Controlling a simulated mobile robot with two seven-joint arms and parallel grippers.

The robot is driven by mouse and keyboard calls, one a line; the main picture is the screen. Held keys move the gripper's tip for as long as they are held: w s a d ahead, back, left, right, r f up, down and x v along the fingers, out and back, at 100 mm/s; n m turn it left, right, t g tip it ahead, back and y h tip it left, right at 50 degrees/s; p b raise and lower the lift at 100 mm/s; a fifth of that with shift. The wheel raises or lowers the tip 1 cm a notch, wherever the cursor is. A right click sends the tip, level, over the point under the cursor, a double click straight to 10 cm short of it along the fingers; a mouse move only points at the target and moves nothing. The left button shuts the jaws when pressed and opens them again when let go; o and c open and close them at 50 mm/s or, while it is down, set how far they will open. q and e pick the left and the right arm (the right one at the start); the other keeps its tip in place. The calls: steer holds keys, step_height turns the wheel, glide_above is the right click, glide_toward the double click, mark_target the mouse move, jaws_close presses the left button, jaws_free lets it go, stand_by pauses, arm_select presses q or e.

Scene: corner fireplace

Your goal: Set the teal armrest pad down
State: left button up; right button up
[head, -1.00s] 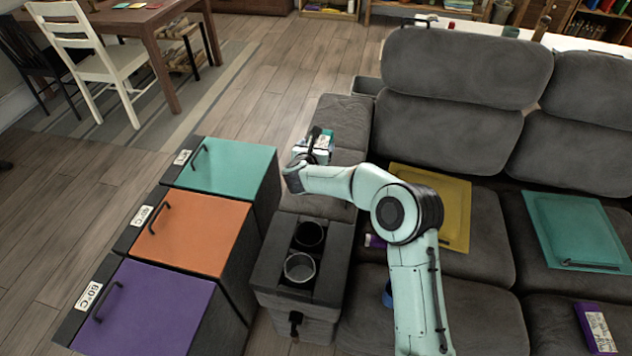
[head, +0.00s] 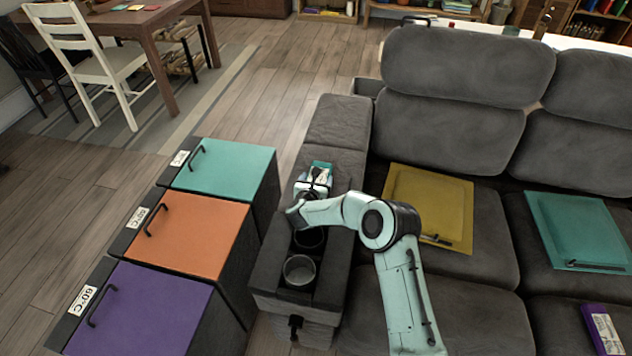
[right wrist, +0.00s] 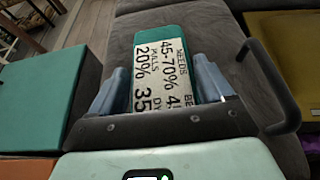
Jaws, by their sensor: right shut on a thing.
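The teal armrest pad (head: 322,166) is a small teal block with a white printed label. In the right wrist view the pad (right wrist: 160,38) sits between both fingers, its label facing the camera. My right gripper (head: 314,186) is shut on it; the fingers also show in the right wrist view (right wrist: 163,82). The pad is over the grey sofa armrest (head: 338,122), just behind the cup holders. It looks close to the armrest top, but whether it touches is hidden. My left gripper is not in view.
Two cup holders (head: 300,269) are in the armrest's front part. Teal (head: 228,168), orange (head: 195,238) and purple (head: 140,312) lidded boxes stand to the left. A yellow panel (head: 445,205) and a teal panel (head: 575,225) lie on the seats.

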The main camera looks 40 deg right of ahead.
steer(key=o, duration=1)
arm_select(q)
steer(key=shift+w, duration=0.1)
arm_select(e)
steer(key=shift+o, duration=0.2)
steer(key=shift+a+r, duration=0.1)
steer(key=shift+r, duration=0.1)
steer(key=p+v, duration=0.1)
steer(key=v, duration=1)
steer(key=shift+s+a, duration=0.1)
steer(key=shift+a, duration=0.05)
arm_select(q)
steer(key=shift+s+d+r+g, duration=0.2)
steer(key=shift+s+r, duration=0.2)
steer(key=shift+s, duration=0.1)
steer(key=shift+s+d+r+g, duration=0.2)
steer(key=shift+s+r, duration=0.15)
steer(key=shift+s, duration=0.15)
arm_select(e)
steer(key=shift+s+a+r, duration=0.1)
steer(key=shift+s+a, duration=0.05)
